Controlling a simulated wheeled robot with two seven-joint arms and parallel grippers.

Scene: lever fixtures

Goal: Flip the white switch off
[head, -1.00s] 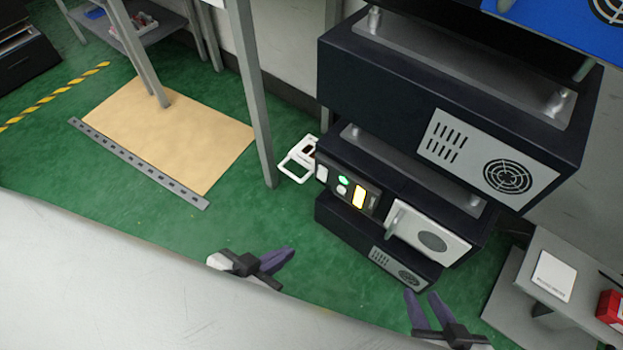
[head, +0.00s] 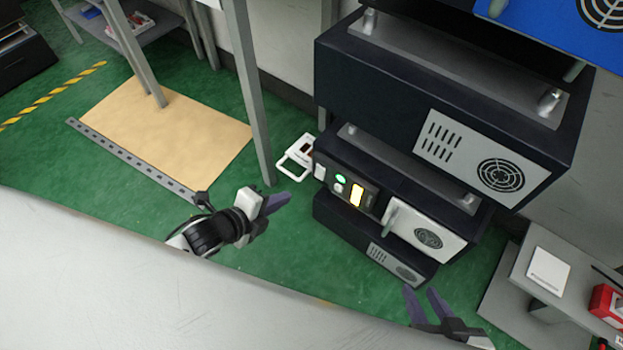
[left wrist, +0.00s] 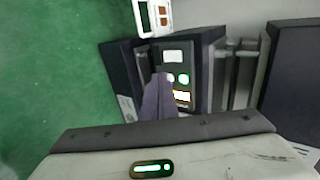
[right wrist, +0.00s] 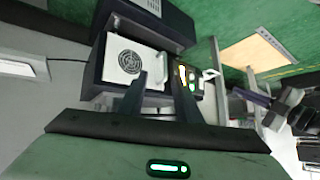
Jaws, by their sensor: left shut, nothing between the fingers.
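The control panel (head: 350,190) is on the front of the dark cabinet. It carries a white rectangular piece (head: 320,172), a green light (head: 341,177), a small white button (head: 339,188) and a lit yellow-white rocker (head: 356,196). I cannot tell for sure which of these is the white switch. The panel's white rectangle (left wrist: 174,56) also shows in the left wrist view. My left gripper (head: 280,202) is shut and empty, left of the panel and apart from it; in the left wrist view its fingers (left wrist: 158,97) partly cover the panel's edge. My right gripper (head: 422,303) is open and empty, low in front of the cabinet.
A white door with a handle (head: 428,236) is right of the panel. A larger dark box (head: 400,105) overhangs above. A white-framed item (head: 297,158) lies behind, beside a grey post (head: 250,90). A side table with a red box (head: 608,303) stands at right. Green floor is open at left.

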